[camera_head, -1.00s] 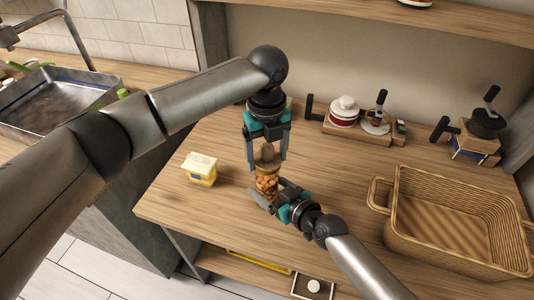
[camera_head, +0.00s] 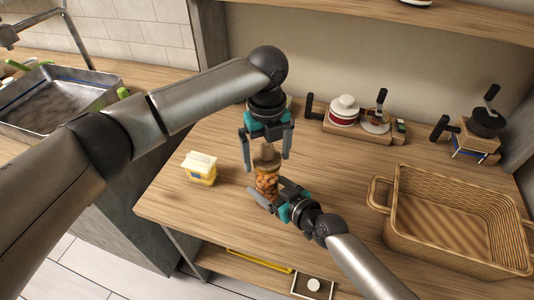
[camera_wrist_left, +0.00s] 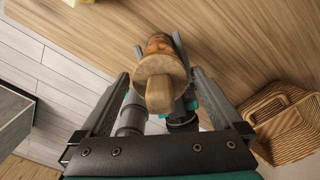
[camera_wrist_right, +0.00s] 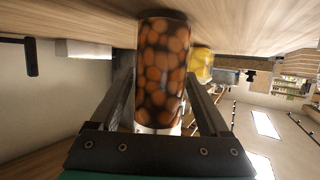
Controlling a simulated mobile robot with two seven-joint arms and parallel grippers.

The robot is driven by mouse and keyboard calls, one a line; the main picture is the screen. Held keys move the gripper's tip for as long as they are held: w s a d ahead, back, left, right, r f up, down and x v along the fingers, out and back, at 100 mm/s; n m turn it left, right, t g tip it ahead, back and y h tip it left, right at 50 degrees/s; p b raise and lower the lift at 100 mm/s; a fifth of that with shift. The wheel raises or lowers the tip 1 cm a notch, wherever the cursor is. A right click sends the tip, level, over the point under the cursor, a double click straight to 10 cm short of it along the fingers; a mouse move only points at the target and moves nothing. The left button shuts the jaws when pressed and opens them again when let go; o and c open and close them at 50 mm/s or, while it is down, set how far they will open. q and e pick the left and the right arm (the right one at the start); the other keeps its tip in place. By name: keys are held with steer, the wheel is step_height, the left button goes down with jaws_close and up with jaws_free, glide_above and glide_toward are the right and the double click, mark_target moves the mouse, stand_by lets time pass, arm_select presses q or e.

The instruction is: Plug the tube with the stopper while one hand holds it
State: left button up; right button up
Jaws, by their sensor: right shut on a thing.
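The tube (camera_head: 266,186) is a clear cylinder filled with brown, nut-like pieces.
A yellow and white box (camera_head: 201,168) stands left of the tube. A wicker basket (camera_head: 460,245) fills the right of the wooden table (camera_head: 335,190). Jars on a wooden holder (camera_head: 345,125) stand at the back. A sink (camera_head: 55,100) is at far left.

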arm_select(q)
step_height(320, 180, up, 12)
steer(key=shift+r, duration=0.1)
stand_by(0.5)
arm_select(e)
steer(key=o, duration=0.9)
steer(key=v, duration=1.2)
